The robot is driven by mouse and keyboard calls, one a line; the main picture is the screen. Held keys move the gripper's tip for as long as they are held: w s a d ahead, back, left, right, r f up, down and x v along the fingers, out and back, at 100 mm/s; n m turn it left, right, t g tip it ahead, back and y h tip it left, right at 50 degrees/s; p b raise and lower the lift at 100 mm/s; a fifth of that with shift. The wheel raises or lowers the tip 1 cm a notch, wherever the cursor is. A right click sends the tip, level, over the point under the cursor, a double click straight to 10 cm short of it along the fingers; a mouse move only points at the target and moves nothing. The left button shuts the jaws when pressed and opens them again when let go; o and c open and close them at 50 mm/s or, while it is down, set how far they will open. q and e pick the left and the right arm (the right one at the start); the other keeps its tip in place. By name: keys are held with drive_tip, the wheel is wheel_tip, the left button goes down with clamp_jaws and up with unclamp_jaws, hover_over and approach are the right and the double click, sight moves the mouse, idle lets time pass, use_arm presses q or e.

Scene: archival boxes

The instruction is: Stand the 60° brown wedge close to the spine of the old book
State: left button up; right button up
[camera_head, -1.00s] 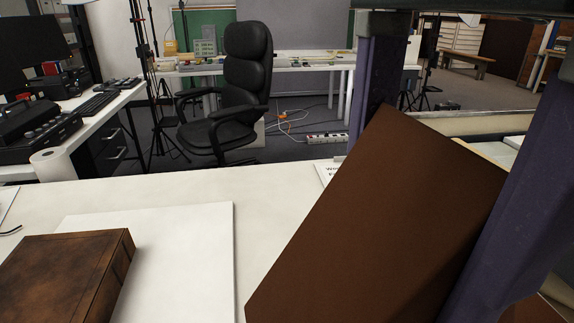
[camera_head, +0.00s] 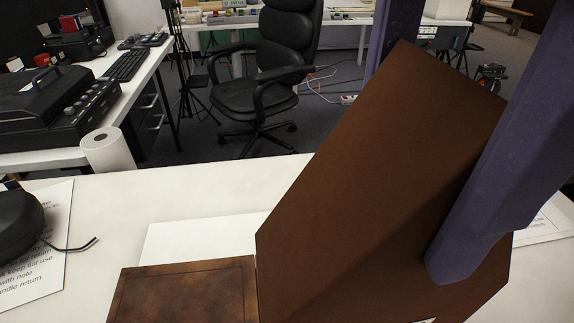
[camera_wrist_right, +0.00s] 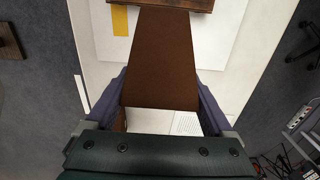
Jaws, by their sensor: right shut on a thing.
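The brown wedge (camera_head: 370,170) is a large plain dark-brown block with sloping faces. My right gripper (camera_head: 410,185) has purple fingers on either side of it and is shut on it; the fingers show in the right wrist view (camera_wrist_right: 163,85). The old book (camera_head: 185,295), in mottled brown leather, lies flat at the lower left, partly cut off by the frame. The wedge's left edge meets the book's right edge in the picture; I cannot tell if they touch. In the right wrist view the wedge (camera_wrist_right: 160,55) reaches up to the book's edge (camera_wrist_right: 172,4). The left gripper is out of view.
The book lies on a white board (camera_head: 200,235) on the white table (camera_head: 120,195). A printed sheet (camera_head: 60,240) and a black rounded object (camera_head: 18,225) with a cord are at left. A yellow strip (camera_wrist_right: 120,20) is beside the wedge. A black chair (camera_head: 270,90) stands beyond the table.

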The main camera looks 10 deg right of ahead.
sight(378, 301)
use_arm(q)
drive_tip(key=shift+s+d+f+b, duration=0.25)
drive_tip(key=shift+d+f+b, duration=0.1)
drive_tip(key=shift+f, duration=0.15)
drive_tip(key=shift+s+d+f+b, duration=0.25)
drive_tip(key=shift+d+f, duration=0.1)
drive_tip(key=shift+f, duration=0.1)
use_arm(e)
drive_tip(key=f, duration=0.4)
drive_tip(key=s+f, duration=0.1)
drive_tip(key=f, duration=0.1)
drive_tip(key=shift+d, duration=0.4)
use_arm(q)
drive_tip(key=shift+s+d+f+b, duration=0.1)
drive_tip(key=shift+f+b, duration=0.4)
use_arm(e)
wheel_tip(378, 301, down, 7)
drive_tip(key=shift+f, duration=0.1)
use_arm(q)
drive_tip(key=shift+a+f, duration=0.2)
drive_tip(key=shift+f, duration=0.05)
use_arm(e)
wheel_tip(378, 301, down, 5)
drive_tip(key=shift+w+r, duration=0.15)
use_arm(q)
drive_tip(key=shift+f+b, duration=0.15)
drive_tip(key=shift+b, duration=0.3)
use_arm(e)
drive_tip(key=o, duration=1.5)
drive_tip(key=shift+o, duration=0.2)
